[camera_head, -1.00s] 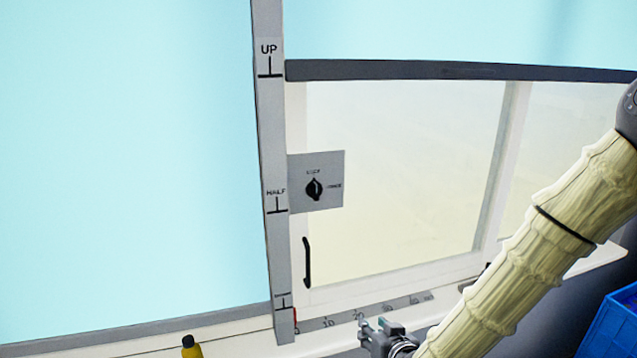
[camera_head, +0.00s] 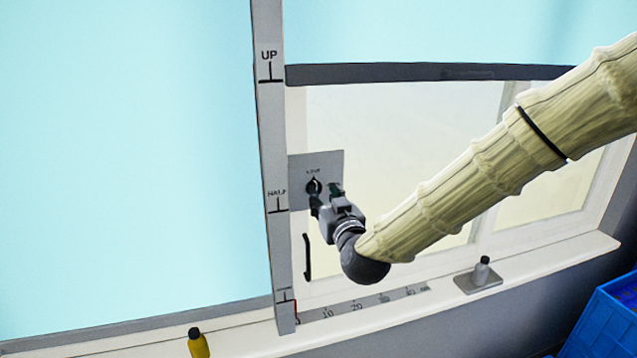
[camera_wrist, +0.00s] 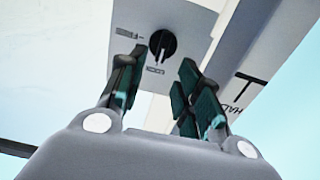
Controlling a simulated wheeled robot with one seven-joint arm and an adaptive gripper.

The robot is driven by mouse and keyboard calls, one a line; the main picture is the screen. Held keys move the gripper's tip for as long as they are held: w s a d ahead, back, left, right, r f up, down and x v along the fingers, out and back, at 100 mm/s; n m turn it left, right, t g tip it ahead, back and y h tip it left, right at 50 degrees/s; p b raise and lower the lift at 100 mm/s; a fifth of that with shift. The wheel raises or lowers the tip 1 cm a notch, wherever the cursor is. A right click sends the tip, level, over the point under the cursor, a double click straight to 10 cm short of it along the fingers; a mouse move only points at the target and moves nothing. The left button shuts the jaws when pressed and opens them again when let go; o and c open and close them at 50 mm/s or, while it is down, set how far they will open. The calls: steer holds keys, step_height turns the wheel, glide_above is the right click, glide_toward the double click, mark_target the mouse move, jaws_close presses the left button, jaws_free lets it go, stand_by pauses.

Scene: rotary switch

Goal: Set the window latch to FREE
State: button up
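The window latch is a round black knob (camera_head: 314,186) on a grey square plate (camera_head: 331,162) fixed to the window frame. In the head view a label reading LOCK or similar sits above the knob; my gripper covers the plate's right part. In the wrist view the knob (camera_wrist: 162,44) lies beyond the fingertips with a light pointer mark, and small labels sit on the plate (camera_wrist: 195,40), one starting with F. My gripper (camera_head: 326,192) is just in front of the plate. Its fingers (camera_wrist: 158,78) are spread with nothing between them, apart from the knob.
A grey post (camera_head: 271,140) marked UP and HALF stands left of the plate. A black handle (camera_head: 307,257) is below. A yellow bottle (camera_head: 198,345) and a small grey fixture (camera_head: 480,278) are on the sill. A blue crate (camera_head: 608,315) is at lower right.

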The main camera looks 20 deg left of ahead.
mark_target(317, 187)
steer(key=shift+p+x, duration=1.1)
steer(key=shift+x, duration=1.55)
steer(key=shift+c, duration=0.4)
jaws_close()
